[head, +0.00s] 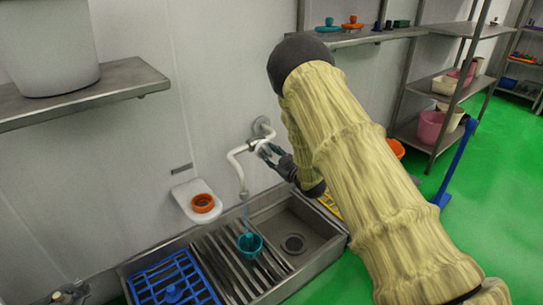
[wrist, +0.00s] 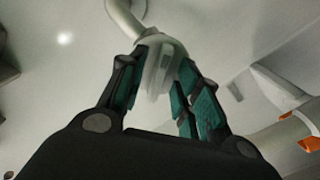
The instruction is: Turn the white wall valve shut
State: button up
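The white wall valve (head: 259,145) sits on a white pipe (head: 236,160) that comes out of the wall and bends down to a spout. In the wrist view its pale handle (wrist: 160,68) stands between my fingertips. A thin blue stream runs from the spout into a teal bucket (head: 250,244).
The bucket stands on a slatted metal drainer (head: 215,262) beside a steel sink basin (head: 296,241). A blue rack (head: 172,283) lies at the left. A shelf (head: 85,92) juts out at upper left.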

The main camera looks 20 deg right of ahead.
grip_shut()
jog(key=shift+r+m+p, duration=0.1)
jog(key=shift+m+p, duration=0.2)
jog(key=shift+p, duration=0.15)
jog(key=shift+d+r+m+p, duration=0.1)
jog(key=shift+m+p, duration=0.8)
jog(key=shift+m, duration=0.1)
jog(key=shift+m+p, duration=1.1)
jog(key=shift+m, duration=0.6)
jog(key=shift+f, duration=0.2)
grip_release()
